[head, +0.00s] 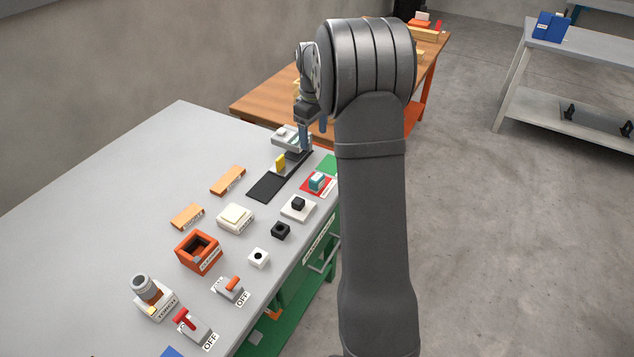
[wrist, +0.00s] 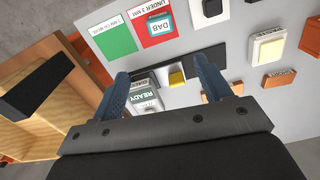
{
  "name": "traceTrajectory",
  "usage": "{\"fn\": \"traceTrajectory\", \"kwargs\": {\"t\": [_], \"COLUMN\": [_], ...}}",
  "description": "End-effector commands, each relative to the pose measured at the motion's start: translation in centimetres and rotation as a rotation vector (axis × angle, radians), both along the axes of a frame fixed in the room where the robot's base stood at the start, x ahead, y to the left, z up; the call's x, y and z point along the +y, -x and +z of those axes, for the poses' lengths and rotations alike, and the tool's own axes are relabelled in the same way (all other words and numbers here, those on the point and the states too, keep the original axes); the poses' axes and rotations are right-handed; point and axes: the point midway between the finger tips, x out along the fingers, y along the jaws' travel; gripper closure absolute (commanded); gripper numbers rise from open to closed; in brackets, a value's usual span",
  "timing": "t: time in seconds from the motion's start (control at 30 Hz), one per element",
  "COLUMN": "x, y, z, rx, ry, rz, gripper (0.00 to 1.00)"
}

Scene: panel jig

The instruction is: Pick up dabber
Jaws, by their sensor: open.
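A small teal-and-white block marked DAB, which looks like the dabber, sits on a red card at the right edge of the table in the head view (head: 317,182). In the wrist view the DAB block (wrist: 160,23) is at the top, beyond my fingertips. My gripper (head: 313,131) is open at the far end of the table, with its blue fingers pointing down. In the wrist view my gripper (wrist: 160,75) has nothing clasped between its fingers. A pale device marked READY and a yellow block show in the gap, below the fingers.
The READY device (head: 288,137) stands at the table's far end. The yellow block (head: 280,162) is on a black strip (head: 266,187). A green card (wrist: 112,36) lies beside the red card (wrist: 145,38). A black cube on a white base (head: 298,206) stands near the DAB block.

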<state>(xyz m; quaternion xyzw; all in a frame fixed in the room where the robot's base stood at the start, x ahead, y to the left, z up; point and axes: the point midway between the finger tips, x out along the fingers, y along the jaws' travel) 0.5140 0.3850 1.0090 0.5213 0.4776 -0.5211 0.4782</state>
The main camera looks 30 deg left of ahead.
Motion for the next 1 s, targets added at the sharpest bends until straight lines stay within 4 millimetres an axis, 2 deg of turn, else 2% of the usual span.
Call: {"fn": "traceTrajectory", "kwargs": {"t": [0.4, 0.5, 0.77, 1.0], "x": [-0.2, -0.2, -0.5, -0.9], "y": [0.1, 0.1, 0.2, 0.4], "z": [-8.8, -10.2, -12.1, -15.5], "rx": [0.003, 0.003, 0.003, 0.002], "ry": [0.002, 0.002, 0.001, 0.0], "rz": [-0.003, -0.004, -0.004, -0.004], "gripper": [0.29, 0.29, 0.29, 0.29]}}
